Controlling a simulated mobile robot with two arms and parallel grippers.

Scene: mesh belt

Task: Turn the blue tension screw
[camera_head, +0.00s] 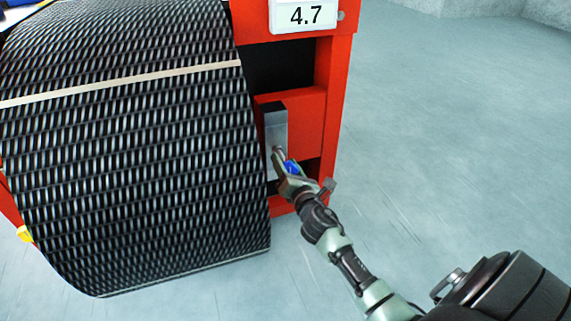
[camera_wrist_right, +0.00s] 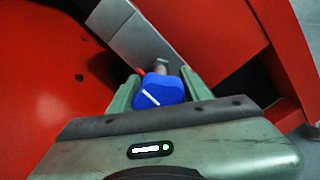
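The blue tension screw (camera_wrist_right: 160,91) has a blue head with a white line across it, tilted in the right wrist view. Its grey shaft runs into a grey metal block (camera_wrist_right: 132,32) on the red frame. My right gripper (camera_wrist_right: 162,84) has one finger on each side of the blue head, and both appear to touch it. In the head view the gripper (camera_head: 284,167) is at the lower end of the grey block (camera_head: 275,128), and only a little of the blue head (camera_head: 291,167) shows. My left gripper is not in view.
The black mesh belt (camera_head: 135,150), with a pale stripe across it, curves down just left of my right gripper. The red frame (camera_head: 336,90) stands around the block. A display (camera_head: 303,16) above reads 4.7. The grey floor to the right is clear.

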